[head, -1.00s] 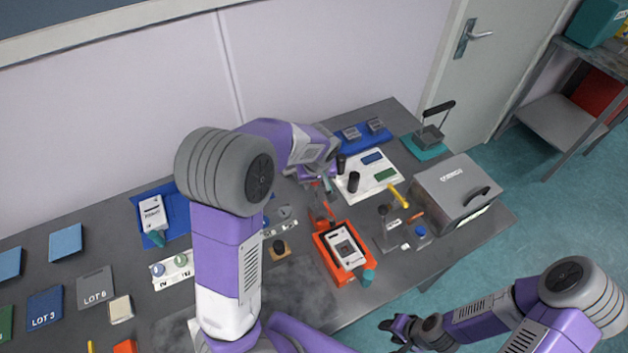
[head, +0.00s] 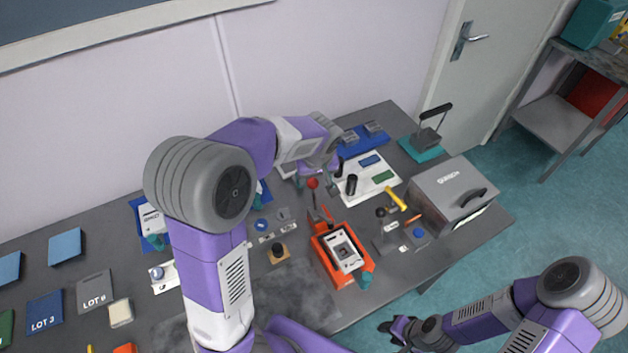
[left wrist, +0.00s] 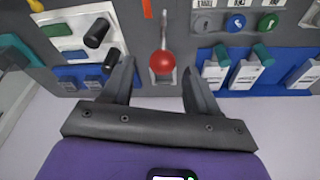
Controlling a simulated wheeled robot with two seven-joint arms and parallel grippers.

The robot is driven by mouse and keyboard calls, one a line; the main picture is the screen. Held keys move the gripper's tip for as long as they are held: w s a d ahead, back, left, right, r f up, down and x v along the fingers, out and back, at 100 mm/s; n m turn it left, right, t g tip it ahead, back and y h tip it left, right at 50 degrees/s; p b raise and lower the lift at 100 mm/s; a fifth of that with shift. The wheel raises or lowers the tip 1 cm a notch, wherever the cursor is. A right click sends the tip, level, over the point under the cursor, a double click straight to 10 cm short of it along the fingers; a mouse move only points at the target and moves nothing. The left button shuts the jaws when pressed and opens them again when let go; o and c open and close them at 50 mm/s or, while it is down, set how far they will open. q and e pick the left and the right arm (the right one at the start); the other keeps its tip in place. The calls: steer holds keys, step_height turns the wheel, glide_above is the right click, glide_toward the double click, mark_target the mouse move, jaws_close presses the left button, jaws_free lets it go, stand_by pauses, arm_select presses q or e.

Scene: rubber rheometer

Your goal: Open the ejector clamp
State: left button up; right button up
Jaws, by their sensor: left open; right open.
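The orange ejector clamp (head: 325,263) stands on the table, with a pale plate and dark square on its top. In the left wrist view the red knob (left wrist: 162,62) lies in line with the gap between the fingers. My left gripper (head: 318,186) is open around or just above the knob; whether it touches is unclear. Its fingers also show in the left wrist view (left wrist: 158,72), spread apart. My right gripper (head: 388,333) is open and empty, off the table's front edge.
A grey box-shaped machine (head: 452,190) stands right of the clamp, with a yellow-handled tool (head: 396,200) beside it. A white tray (head: 380,186) lies behind. The wall is close behind.

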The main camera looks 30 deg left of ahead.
arm_select(q)
steer(key=shift+v, duration=1.15)
steer(key=shift+c, duration=0.4)
steer(key=shift+w+a, duration=0.1)
steer(key=shift+w, duration=0.05)
steer(key=shift+c, duration=1.2)
steer(key=w+a+r+m+p, duration=0.1)
steer(key=w+a+r+m+g+p, duration=0.1)
steer(key=w+a+p, duration=0.1)
steer(key=shift+r+m+g, duration=0.15)
steer(key=shift+m+g, duration=0.15)
steer(key=c, duration=0.7)
steer(key=w+a+m+g+p, duration=0.1)
steer(key=w+a+m+h+p, duration=0.1)
steer(key=shift+w+a+r+m+g, duration=0.2)
steer(key=shift+a+r+m+g, duration=0.1)
steer(key=shift+r+m+g, duration=0.1)
jaws_close()
steer(key=a+m+g+h+p, duration=0.1)
steer(key=a+m+h+p, duration=0.3)
steer(key=a+m+h, duration=0.15)
steer(key=s+d+f+m+p, duration=0.1)
steer(key=s+d+f, duration=0.1)
steer(key=d+f, duration=0.4)
steer(key=shift+s+d+f, duration=0.15)
steer(key=shift+s+f, duration=0.25)
steer(key=shift+f, duration=0.5)
